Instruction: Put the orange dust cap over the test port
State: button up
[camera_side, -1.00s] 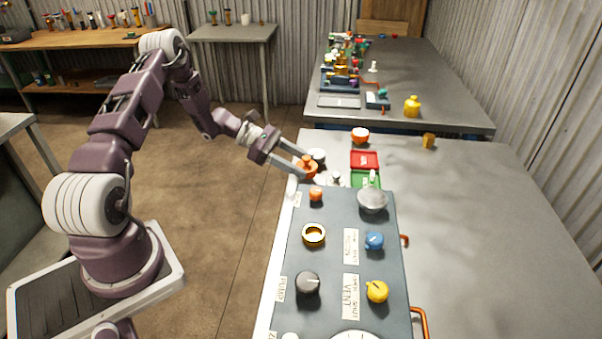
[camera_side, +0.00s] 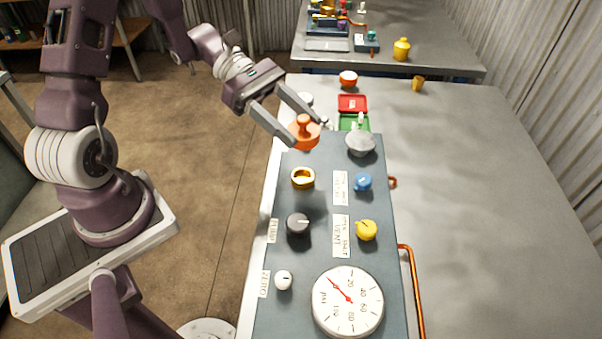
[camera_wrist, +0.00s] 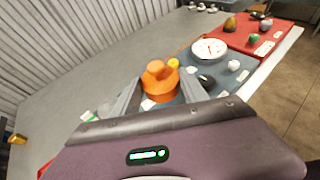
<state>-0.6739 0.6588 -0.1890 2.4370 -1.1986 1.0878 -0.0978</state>
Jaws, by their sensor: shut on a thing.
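The orange dust cap (camera_side: 303,134) is a round cap with a knob on top. My gripper (camera_side: 304,124) is shut on it and holds it roughly upright above the far left end of the grey panel. The wrist view shows the cap (camera_wrist: 159,84) between the fingers (camera_wrist: 159,93). A hollow gold ring fitting (camera_side: 303,177), seemingly the test port, is on the panel just nearer the side camera than the cap. It is uncovered. I cannot make it out in the wrist view. The gap between cap and panel is unclear.
The panel (camera_side: 325,205) also carries a grey dome (camera_side: 360,143), a blue knob (camera_side: 363,182), a black knob (camera_side: 298,223), a yellow knob (camera_side: 366,230), a white knob (camera_side: 284,280) and a dial gauge (camera_side: 348,300). Red (camera_side: 352,103) and green trays lie beyond. The table's right side is clear.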

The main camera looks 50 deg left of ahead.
aim_at(296, 171)
notch_tip(296, 171, down, 9)
jog(key=shift+r, duration=0.15)
jog(key=shift+f, duration=0.3)
jog(key=shift+f, duration=0.25)
jog(key=o, duration=1.3)
